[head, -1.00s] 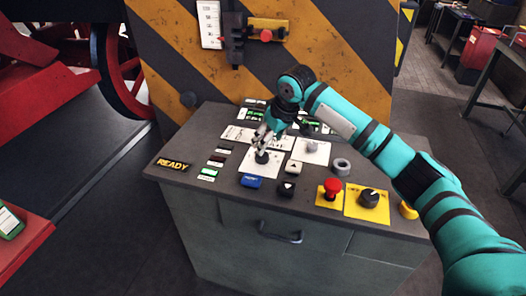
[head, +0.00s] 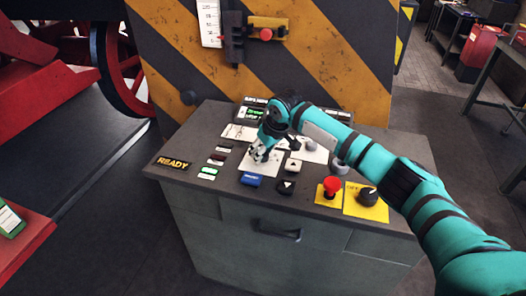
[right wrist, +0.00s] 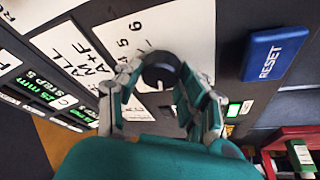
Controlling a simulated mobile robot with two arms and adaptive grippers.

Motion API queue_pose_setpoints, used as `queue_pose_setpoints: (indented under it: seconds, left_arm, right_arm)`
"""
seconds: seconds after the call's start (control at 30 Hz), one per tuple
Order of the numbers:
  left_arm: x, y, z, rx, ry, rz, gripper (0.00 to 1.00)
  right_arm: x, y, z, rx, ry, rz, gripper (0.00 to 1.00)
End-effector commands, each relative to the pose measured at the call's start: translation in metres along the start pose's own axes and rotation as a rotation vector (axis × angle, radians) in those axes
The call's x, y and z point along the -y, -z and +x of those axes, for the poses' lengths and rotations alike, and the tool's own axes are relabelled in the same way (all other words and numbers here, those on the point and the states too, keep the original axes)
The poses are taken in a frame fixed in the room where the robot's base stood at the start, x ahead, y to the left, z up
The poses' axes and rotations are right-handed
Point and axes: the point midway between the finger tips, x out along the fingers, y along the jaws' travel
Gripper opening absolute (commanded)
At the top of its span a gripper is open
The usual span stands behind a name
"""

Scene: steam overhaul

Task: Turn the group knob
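In the head view the plate (head: 262,166) lies on the sloped panel, above the blue RESET button (head: 251,180). My right gripper (head: 262,152) is down at this knob, which it mostly hides there. In the right wrist view my right gripper's fingers (right wrist: 160,68) stand apart, one on each side of the knob, with tips at its edges. Whether they press on it I cannot tell. My left gripper is in neither current view.
Up and down arrow buttons (head: 292,166), a red mushroom button (head: 332,184) and a black knob on a yellow plate (head: 368,196) sit to the right. A READY sign (head: 173,163) is at the left.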

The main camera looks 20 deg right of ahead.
Motion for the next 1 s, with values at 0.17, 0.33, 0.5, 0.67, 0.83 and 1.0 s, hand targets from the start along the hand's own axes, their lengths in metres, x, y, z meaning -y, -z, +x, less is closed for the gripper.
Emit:
queue_pose_setpoints:
  seconds: [0.17, 0.33, 0.5, 0.67, 0.83, 1.0]
  left_arm:
    - [0.002, 0.003, 0.0, -0.005, 0.002, 0.0, 0.4]
    - [0.002, 0.006, -0.001, -0.009, 0.003, 0.0, 0.4]
    - [0.002, 0.007, -0.009, -0.01, 0.003, 0.0, 0.4]
    - [0.003, 0.008, -0.026, -0.01, 0.003, -0.001, 0.4]
    - [0.003, 0.01, -0.051, -0.01, 0.003, -0.001, 0.4]
    - [0.003, 0.012, -0.075, -0.009, 0.003, -0.001, 0.4]
  right_arm:
    - [0.0, 0.0, 0.0, 0.0, 0.0, 0.0, 0.14]
    - [0.0, 0.0, -0.001, 0.0, -0.001, 0.002, 0.07]
    - [0.001, 0.001, -0.003, 0.0, -0.012, 0.03, 0.07]
    - [0.002, 0.002, -0.005, 0.001, -0.039, 0.098, 0.07]
    - [0.003, 0.003, -0.006, 0.002, -0.086, 0.218, 0.07]
    - [0.004, 0.003, -0.006, 0.003, -0.147, 0.366, 0.07]
